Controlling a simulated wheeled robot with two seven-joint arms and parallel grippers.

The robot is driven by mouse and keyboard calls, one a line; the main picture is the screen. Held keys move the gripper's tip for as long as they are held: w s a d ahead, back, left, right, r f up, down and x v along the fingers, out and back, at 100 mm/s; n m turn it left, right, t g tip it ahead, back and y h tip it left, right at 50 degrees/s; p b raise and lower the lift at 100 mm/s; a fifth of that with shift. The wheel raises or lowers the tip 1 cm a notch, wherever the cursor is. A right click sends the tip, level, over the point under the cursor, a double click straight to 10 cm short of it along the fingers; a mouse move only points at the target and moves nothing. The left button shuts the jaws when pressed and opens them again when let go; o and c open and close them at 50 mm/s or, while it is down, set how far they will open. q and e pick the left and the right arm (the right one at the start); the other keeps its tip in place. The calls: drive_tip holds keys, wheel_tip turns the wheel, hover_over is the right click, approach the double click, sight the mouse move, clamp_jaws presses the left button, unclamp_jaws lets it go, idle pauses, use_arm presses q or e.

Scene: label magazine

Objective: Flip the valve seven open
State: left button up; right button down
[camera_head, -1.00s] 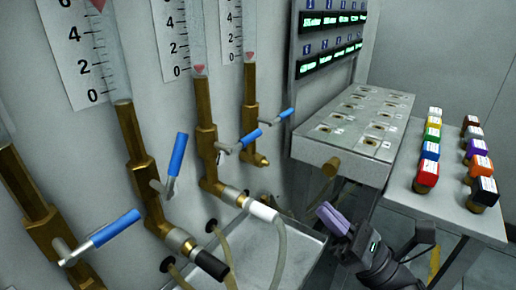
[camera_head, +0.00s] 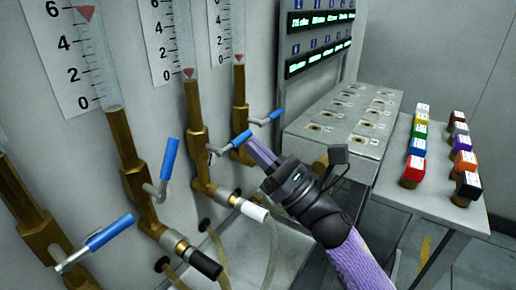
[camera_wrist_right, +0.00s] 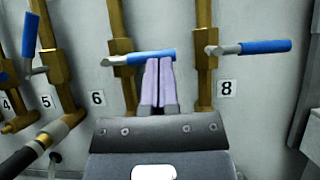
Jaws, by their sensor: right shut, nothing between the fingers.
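In the right wrist view, labels 4, 5, 6 and 8 (camera_wrist_right: 226,88) show on the wall; no 7 is visible, and the area between 6 and 8 is behind my fingers. The brass valve (camera_head: 199,150) between them, second from the right in the head view, seems to be seven. Its blue handle (camera_head: 241,140) points sideways to the right; it also shows in the wrist view (camera_wrist_right: 135,58). The red float (camera_head: 189,73) above it sits at 0. My right gripper (camera_head: 262,153) is shut and empty, its tips overlapping the handle's end in the wrist view; contact is unclear. My left gripper is not in view.
The rightmost valve's blue handle (camera_head: 277,114) points sideways close by. The left neighbour's handle (camera_head: 169,158) stands upright, its float (camera_head: 86,13) near 6. A hose with a white connector (camera_head: 254,210) hangs below. A grey panel box (camera_head: 335,125) and coloured-cap table (camera_head: 430,195) stand right.

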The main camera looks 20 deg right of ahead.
use_arm(q)
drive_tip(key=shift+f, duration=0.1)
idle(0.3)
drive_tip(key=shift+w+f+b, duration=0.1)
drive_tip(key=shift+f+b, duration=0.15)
drive_tip(key=shift+b, duration=0.1)
use_arm(e)
drive_tip(key=shift+r+n+g+y, duration=0.15)
drive_tip(key=shift+n+g+y, duration=0.2)
drive_tip(key=shift+n, duration=0.25)
